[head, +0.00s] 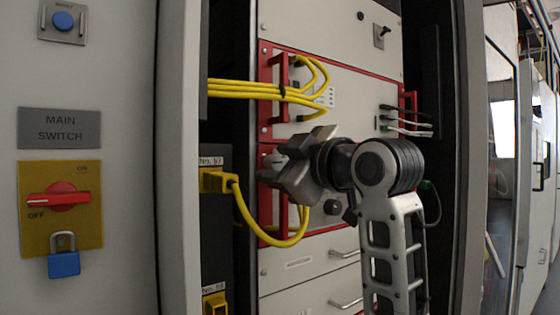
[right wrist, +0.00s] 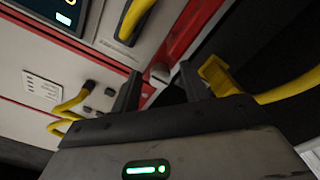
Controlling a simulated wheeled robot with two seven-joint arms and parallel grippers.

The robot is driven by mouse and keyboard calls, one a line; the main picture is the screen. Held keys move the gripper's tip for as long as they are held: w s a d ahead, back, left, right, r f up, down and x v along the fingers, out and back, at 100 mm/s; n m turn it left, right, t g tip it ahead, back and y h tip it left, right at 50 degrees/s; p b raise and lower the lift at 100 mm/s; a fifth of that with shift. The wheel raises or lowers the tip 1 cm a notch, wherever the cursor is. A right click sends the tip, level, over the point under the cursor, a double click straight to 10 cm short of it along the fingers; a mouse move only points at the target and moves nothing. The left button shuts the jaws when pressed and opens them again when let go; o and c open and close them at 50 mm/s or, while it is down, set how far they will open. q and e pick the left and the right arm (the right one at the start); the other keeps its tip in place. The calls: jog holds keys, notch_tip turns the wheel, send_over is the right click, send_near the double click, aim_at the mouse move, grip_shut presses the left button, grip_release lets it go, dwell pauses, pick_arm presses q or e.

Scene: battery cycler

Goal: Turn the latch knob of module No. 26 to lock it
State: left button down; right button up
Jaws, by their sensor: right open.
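The lower red-framed module (head: 330,228) is in the rack in the head view, partly behind my right arm; no number 26 is readable on it. My right gripper (head: 268,170) is open in front of this module's left edge, near its red handle. In the right wrist view the two dark fingers of the right gripper (right wrist: 160,84) stand apart. A small light knob-like part (right wrist: 159,74) shows between them beside the red frame edge, and nothing is clearly gripped. I cannot tell whether it is the latch knob or how it is turned. My left gripper is not in view.
A yellow connector (head: 216,181) with a looping cable sits just left of the right gripper; a yellow connector (right wrist: 216,75) is close to a finger in the wrist view. Above is another red-framed module (head: 345,92) with yellow cables. A main switch panel (head: 60,230) is left.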

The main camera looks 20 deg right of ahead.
grip_shut()
jog(key=shift+m, duration=0.4)
jog(key=m, duration=0.3)
jog(key=shift+m, duration=0.4)
jog(key=m, duration=0.4)
jog(key=shift+m, duration=0.3)
jog(key=m, duration=0.8)
jog(key=shift+m, duration=0.3)
